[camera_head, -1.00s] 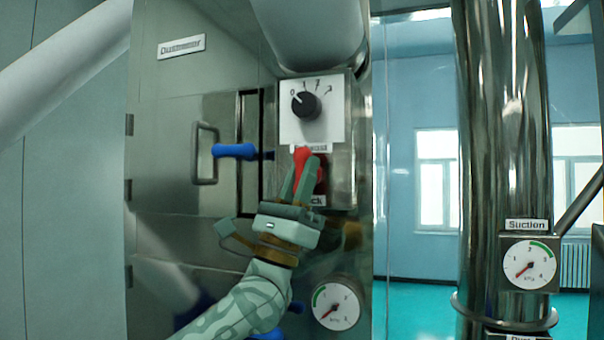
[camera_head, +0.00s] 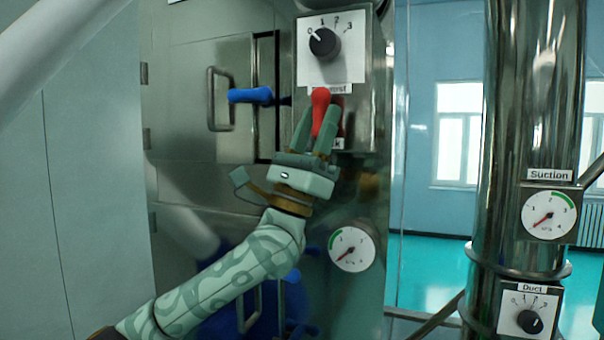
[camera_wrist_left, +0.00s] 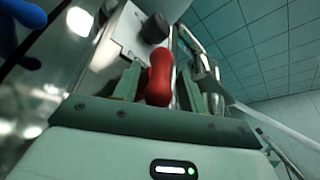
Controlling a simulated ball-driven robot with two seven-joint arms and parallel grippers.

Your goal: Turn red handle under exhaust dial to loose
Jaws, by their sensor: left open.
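The red handle (camera_head: 320,98) stands upright on the steel control box, just below the exhaust dial (camera_head: 325,42). The dial's black knob points near 0. The exhaust label is partly covered by the handle's tip, and a lower label is mostly covered by a finger. My left gripper (camera_head: 317,116) is open, reaching up from below, with one finger on each side of the handle. In the left wrist view the red handle (camera_wrist_left: 159,76) stands between the two fingers, with a gap to the left finger; contact on the right is unclear. My right gripper is out of view.
A blue lever (camera_head: 250,95) and a grey door handle (camera_head: 216,99) are left of my gripper. A pressure gauge (camera_head: 352,247) sits below right. The shiny pipe with the suction gauge (camera_head: 549,214) and duct dial (camera_head: 530,320) stands further right.

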